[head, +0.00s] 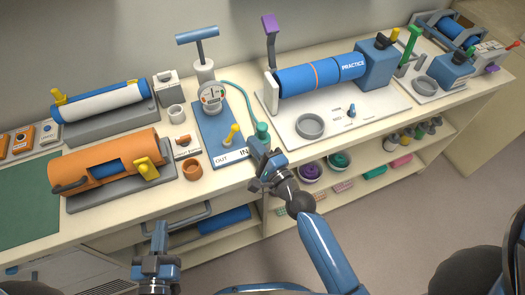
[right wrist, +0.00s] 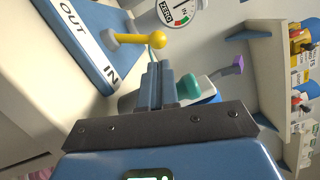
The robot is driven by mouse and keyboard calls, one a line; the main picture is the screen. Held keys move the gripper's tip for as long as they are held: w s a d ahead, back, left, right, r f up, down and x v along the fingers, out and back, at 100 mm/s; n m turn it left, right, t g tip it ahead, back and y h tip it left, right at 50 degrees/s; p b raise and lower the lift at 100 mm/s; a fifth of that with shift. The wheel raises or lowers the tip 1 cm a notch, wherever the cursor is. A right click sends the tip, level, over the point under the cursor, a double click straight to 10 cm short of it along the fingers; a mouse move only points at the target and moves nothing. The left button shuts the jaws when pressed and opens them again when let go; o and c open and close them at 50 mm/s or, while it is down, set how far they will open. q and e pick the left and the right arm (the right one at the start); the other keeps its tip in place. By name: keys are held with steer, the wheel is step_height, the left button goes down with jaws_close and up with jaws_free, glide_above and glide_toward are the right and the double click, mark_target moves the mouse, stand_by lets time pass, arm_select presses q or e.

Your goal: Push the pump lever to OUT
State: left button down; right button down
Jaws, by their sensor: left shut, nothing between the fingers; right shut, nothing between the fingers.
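The pump board (head: 208,128) is blue, with a white strip at its front edge reading OUT on the left and IN on the right. Its lever (head: 233,131) has a yellow knob and leans right, toward the IN side. In the right wrist view the yellow knob (right wrist: 157,41) stands just beyond my fingertips, with a gap. My right gripper (head: 258,146) is shut and empty, at the board's right front corner, on the IN side of the lever. My left gripper (head: 159,238) is shut and empty, in front of the bench edge, away from the lever.
A round gauge (head: 211,96) and a T-handled pump (head: 203,68) stand behind the lever. A teal knob-like piece (head: 262,131) is close to my right gripper.

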mark_target(232, 133)
steer(key=shift+x, duration=1.75)
steer(key=shift+s+r+p, duration=0.1)
steer(key=shift+p, duration=0.3)
steer(key=shift+a+r+n, duration=0.1)
steer(key=shift+a+n, duration=0.05)
steer(key=shift+n, duration=0.15)
